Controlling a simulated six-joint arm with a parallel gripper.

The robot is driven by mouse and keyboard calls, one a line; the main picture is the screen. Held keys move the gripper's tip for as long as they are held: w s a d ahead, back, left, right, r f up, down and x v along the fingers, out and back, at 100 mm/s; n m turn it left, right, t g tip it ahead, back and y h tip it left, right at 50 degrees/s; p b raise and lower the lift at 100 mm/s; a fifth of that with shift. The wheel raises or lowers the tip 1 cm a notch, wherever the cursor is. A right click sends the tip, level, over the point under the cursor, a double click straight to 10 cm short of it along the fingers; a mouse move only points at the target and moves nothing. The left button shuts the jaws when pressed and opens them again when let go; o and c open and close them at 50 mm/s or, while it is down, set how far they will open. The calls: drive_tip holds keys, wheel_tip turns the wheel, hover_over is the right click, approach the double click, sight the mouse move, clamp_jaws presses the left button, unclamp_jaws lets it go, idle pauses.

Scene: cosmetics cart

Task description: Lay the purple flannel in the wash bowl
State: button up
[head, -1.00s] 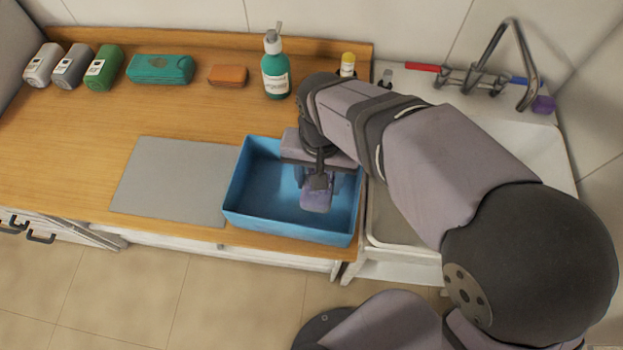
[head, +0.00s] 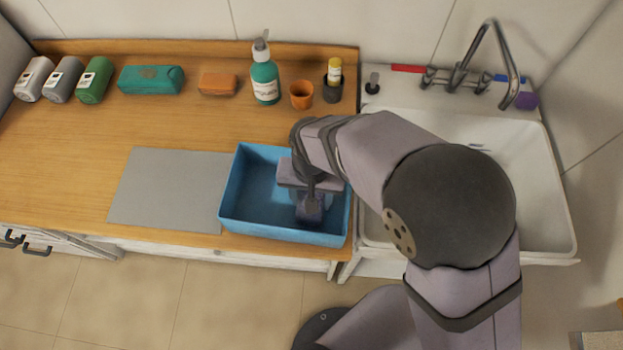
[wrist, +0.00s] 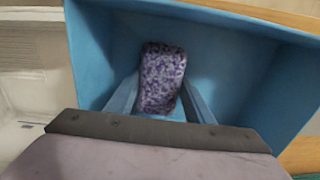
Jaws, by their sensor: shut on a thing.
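The purple flannel (head: 310,209) is a small speckled purple bundle, seen closely in the wrist view (wrist: 162,78). My gripper (head: 311,198) is shut on it, with a finger on each side, and reaches down inside the blue wash bowl (head: 245,187). The bowl is a rectangular blue tub on the wooden counter, and its walls surround the flannel in the wrist view (wrist: 240,60). I cannot tell whether the flannel touches the bowl's floor. My wrist hides part of the bowl's right side.
A grey mat (head: 168,188) lies left of the bowl. A white sink (head: 500,150) with a tap (head: 488,65) is to the right. Along the back stand a green pump bottle (head: 265,80), an orange cup (head: 301,94), an orange bar (head: 218,83) and a teal pack (head: 151,79).

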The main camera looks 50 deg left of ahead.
drive_tip(key=shift+f, duration=0.2)
drive_tip(key=o, duration=1)
drive_tip(key=shift+c, duration=0.2)
wheel_tip(320, 180, up, 12)
drive_tip(key=b, duration=0.2)
drive_tip(key=shift+r, duration=0.2)
